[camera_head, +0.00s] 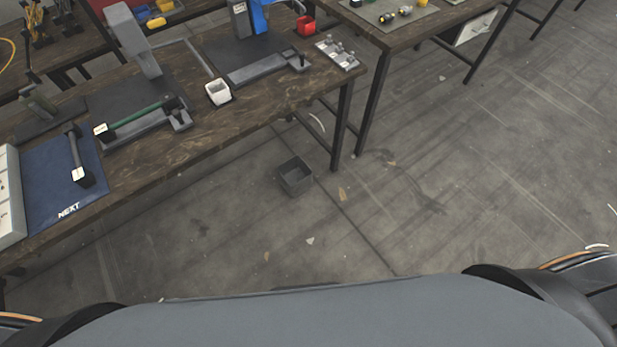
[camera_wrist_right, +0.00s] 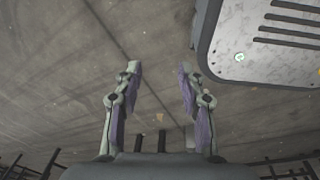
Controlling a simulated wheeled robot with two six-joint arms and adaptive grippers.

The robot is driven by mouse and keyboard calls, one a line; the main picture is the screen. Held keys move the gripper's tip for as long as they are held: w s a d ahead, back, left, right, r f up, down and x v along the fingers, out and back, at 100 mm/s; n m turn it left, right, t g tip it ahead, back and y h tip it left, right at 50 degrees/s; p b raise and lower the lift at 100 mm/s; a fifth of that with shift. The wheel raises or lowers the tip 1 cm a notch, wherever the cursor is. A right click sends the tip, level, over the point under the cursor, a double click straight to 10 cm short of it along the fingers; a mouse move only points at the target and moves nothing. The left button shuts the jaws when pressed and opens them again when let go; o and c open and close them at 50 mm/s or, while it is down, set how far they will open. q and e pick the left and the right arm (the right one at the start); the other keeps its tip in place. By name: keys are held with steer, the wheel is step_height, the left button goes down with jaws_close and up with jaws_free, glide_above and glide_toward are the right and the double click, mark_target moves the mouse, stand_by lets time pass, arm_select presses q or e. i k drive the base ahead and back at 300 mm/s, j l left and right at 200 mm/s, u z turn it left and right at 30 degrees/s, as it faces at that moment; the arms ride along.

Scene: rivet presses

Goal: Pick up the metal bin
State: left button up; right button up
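The metal bin (camera_head: 295,176) is a small grey open-topped box. It stands on the concrete floor in the head view, in front of the wooden workbench and left of its near right leg. I see no contents in it. My right gripper (camera_wrist_right: 158,75) shows in the right wrist view with its two fingers spread apart and only bare floor between them. It is open and holds nothing. My left gripper is in neither view. In the head view neither gripper shows, only parts of my own body along the bottom edge.
A second table (camera_head: 432,30) stands back right. The floor (camera_head: 480,170) to the right is clear.

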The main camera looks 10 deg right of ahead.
mark_target(295, 176)
steer(key=i+l+u, duration=0.1)
steer(key=u, duration=0.3)
steer(key=l+u, duration=0.2)
steer(key=u, duration=0.2)
steer(key=i+l+u, duration=0.1)
steer(key=u, duration=0.3)
steer(key=l+u, duration=0.25)
steer(key=u, duration=0.15)
steer(key=l+u, duration=0.15)
steer(key=l, duration=0.45)
steer(key=l+u, duration=0.1)
steer(key=l, duration=0.45)
steer(key=k+l+u, duration=0.15)
steer(key=l, duration=0.4)
steer(key=k+l+u, duration=0.15)
steer(key=l, duration=0.45)
steer(key=i, duration=0.05)
